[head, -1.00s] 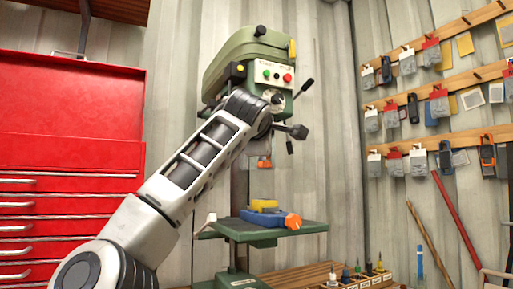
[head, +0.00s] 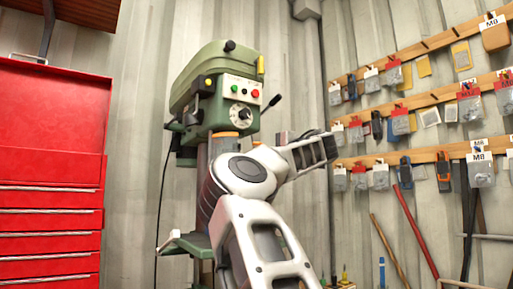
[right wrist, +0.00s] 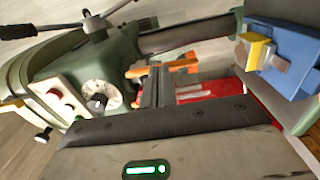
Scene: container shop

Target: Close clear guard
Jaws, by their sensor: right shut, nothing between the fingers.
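The green drill press (head: 215,90) stands behind my arm in the head view. Orange guard parts (head: 247,143) show just under its head. In the right wrist view the orange guard bracket (right wrist: 180,65) lies between the drill head (right wrist: 95,95) and the vise; I cannot make out the clear panel. My right gripper (right wrist: 157,87) is shut and empty, its dark fingers appearing close to the orange bracket. I cannot tell whether they touch. In the head view the arm hides the chuck and most of the press table. My left gripper is not in view.
The blue vise (right wrist: 290,50) with a yellow block is at the right wrist view's upper right. The black feed handle (head: 271,103) sticks out right of the press head. A red tool cabinet (head: 50,130) stands at left, and pegboards with hanging packs (head: 400,122) at right.

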